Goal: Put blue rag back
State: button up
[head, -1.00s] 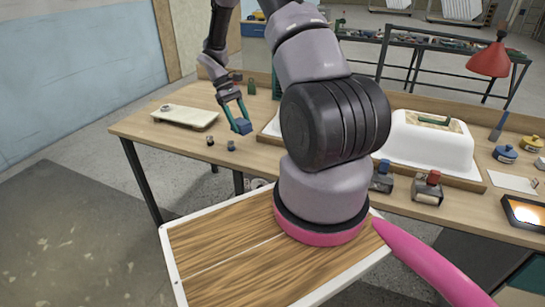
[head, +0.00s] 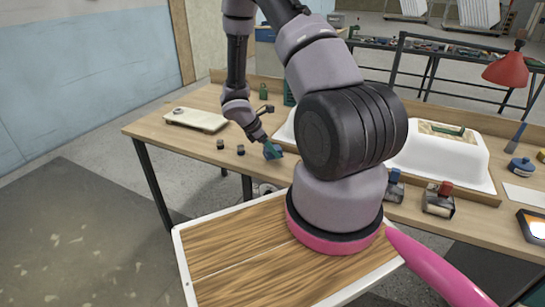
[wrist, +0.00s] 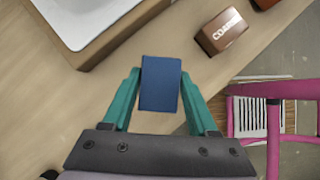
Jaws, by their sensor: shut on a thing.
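The blue rag (wrist: 160,84) looks like a flat, dark blue block with straight edges. In the wrist view it lies between the two teal fingers of my gripper (wrist: 159,77), which are shut on it. In the head view my gripper (head: 268,147) points down over the front part of the wooden workbench (head: 190,147). The rag shows there as a small blue shape (head: 277,153) at the fingertips. I cannot tell whether the rag touches the bench top.
A framed white tub shell (wrist: 85,15) lies near the rag, with a brown block marked COARSE (wrist: 221,32) to its right. Two small dark blocks (head: 220,144) (head: 241,150) and a pale board (head: 195,119) are left of my gripper. A red lamp (head: 507,70) stands right.

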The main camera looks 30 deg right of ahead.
aim_at(272, 155)
jog(key=shift+f, duration=1.5)
jog(key=shift+f, duration=0.15)
jog(key=o, duration=1.3)
